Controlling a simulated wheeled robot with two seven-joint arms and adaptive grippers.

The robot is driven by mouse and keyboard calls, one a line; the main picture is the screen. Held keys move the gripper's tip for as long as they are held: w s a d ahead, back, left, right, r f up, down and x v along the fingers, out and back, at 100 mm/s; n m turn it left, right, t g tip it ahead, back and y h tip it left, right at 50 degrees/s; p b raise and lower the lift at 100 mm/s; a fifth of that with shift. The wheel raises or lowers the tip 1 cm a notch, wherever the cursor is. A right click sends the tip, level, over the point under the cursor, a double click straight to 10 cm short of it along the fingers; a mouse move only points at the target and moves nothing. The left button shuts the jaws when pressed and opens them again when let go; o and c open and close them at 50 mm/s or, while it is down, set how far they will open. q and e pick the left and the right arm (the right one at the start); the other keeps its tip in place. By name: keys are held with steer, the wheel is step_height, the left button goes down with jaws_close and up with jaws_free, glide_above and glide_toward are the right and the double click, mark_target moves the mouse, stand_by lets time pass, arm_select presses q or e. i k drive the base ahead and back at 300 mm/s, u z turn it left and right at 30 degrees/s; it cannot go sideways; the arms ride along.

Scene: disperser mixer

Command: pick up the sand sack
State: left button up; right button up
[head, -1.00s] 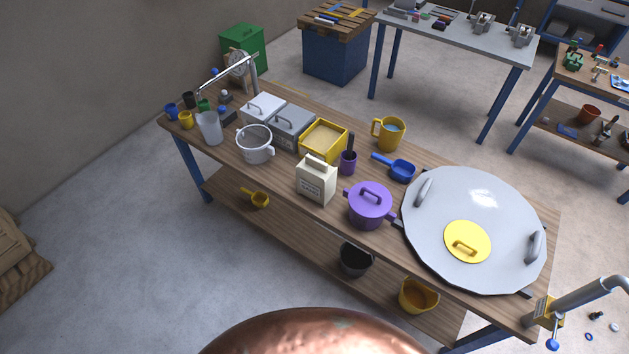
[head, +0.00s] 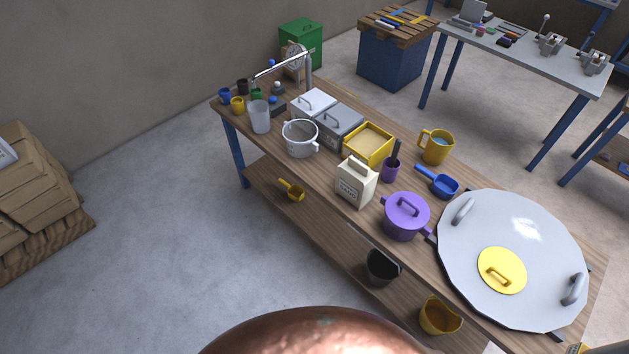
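A cream, box-shaped sack (head: 356,184) with a narrow folded top and a small label stands upright near the front edge of the wooden workbench. Its label is too small to read, but it is the only sack-like thing on the bench. It stands between the white pot and the purple lidded pot, in front of the yellow tray. Neither of my grippers shows in the head view.
Close around the sack are a purple lidded pot (head: 406,217), purple cup (head: 391,170), yellow tray (head: 347,154) of sand-coloured material and white pot (head: 300,139). A large grey lid (head: 470,255) covers the bench's right end. Floor left of the bench is clear; boxes (head: 40,175) stand far left.

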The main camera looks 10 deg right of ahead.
mark_target(355, 182)
steer(key=u, duration=1.2)
steer(key=i, duration=2.9)
steer(key=z, duration=3.65)
